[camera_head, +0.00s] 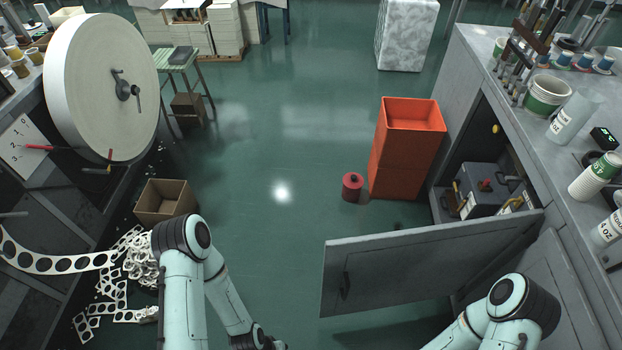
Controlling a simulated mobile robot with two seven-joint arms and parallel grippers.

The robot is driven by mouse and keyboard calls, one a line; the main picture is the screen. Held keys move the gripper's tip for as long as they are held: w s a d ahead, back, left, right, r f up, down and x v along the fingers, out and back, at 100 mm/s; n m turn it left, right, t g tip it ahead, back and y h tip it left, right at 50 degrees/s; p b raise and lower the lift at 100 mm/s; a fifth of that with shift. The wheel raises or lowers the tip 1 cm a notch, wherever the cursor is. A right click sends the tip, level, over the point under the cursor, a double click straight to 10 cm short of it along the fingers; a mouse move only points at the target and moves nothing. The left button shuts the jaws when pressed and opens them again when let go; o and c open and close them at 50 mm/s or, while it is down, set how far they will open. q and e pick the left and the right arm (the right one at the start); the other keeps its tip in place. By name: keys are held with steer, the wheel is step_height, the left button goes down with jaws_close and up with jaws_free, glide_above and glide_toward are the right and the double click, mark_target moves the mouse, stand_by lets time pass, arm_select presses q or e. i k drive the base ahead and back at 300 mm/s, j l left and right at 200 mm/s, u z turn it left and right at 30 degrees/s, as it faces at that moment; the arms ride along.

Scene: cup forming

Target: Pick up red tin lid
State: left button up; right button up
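A small dark red tin (352,190) stands upright on the green floor, just left of the orange crates. Its lid (353,180) is on top, with a small dark knob in the middle. My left gripper (272,345) shows only in part at the bottom edge, with its fingers cut off by the frame. It is in front of the tin and well apart from it. My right arm comes in at the bottom right, and its gripper is out of the picture.
Stacked orange crates (405,150) stand beside the tin. An open grey cabinet door (425,262) juts out in front of the tin, with a toolbox (490,190) inside the cabinet. A cardboard box (165,202) and paper scrap (120,270) lie left. The middle floor is clear.

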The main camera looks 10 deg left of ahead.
mark_target(352, 180)
steer(key=j+u, duration=0.1)
steer(key=u, duration=0.7)
steer(key=i+j+u, duration=0.1)
steer(key=u, duration=0.3)
steer(key=j+u, duration=0.1)
steer(key=u, duration=0.3)
steer(key=i+j, duration=0.15)
steer(key=i, duration=0.35)
steer(key=i+l+z, duration=0.2)
steer(key=i+z, duration=0.2)
steer(key=i+l+z, duration=0.1)
steer(key=i+z, duration=0.6)
steer(key=z, duration=0.15)
steer(key=i+z, duration=0.65)
steer(key=z, duration=0.25)
steer(key=i+j+z, duration=0.2)
steer(key=z, duration=0.25)
steer(key=i+l+z, duration=0.2)
steer(key=i+z, duration=0.6)
steer(key=i+l+u, duration=0.2)
steer(key=u, duration=0.25)
steer(key=l, duration=0.1)
